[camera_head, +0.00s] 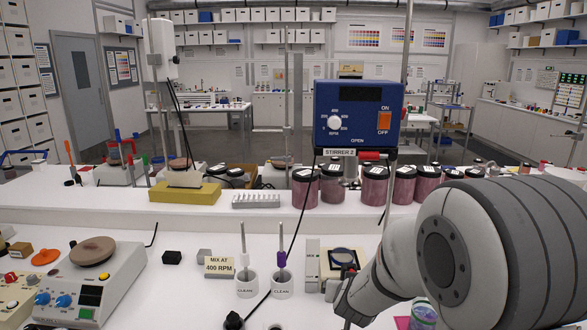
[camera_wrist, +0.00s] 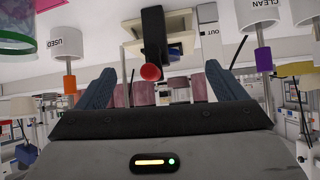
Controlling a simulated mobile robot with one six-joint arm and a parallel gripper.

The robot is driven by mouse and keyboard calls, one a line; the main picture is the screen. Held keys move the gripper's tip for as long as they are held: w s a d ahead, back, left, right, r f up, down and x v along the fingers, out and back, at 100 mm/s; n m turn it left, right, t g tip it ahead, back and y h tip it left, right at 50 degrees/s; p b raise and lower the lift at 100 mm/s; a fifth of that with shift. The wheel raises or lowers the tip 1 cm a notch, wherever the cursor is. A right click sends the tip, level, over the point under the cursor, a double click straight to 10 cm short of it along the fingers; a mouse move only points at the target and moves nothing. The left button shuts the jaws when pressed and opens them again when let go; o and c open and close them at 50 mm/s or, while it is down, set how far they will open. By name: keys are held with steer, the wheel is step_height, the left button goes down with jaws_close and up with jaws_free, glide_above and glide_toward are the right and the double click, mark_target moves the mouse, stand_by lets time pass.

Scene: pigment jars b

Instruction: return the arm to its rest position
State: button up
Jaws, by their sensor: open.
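My arm (camera_head: 455,245) reaches in from the right in the head view, a thick grey and white link tapering down to the left over the white bench. Its far end is low, near the bottom edge, and the fingertips cannot be made out there. In the wrist view, which looks upside down, my gripper (camera_wrist: 158,85) has its two blue fingers spread apart with nothing held between them. A dark post with a red end (camera_wrist: 151,72) shows beyond the gap between the fingers.
A blue stirrer box (camera_head: 358,112) stands on a rod behind the arm. Dark-lidded jars (camera_head: 305,188) line the raised shelf. A hotplate (camera_head: 93,281) is at far left.

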steer(key=s+d+r+n+g, duration=0.1)
steer(key=s+r+g, duration=0.2)
steer(key=s, duration=1)
steer(key=s+r+n+g+y, duration=0.1)
steer(key=s+r+g, duration=0.3)
steer(key=s, duration=0.9)
steer(key=shift+s+d+r, duration=0.15)
steer(key=shift+d+r, duration=0.2)
steer(key=shift+r, duration=0.25)
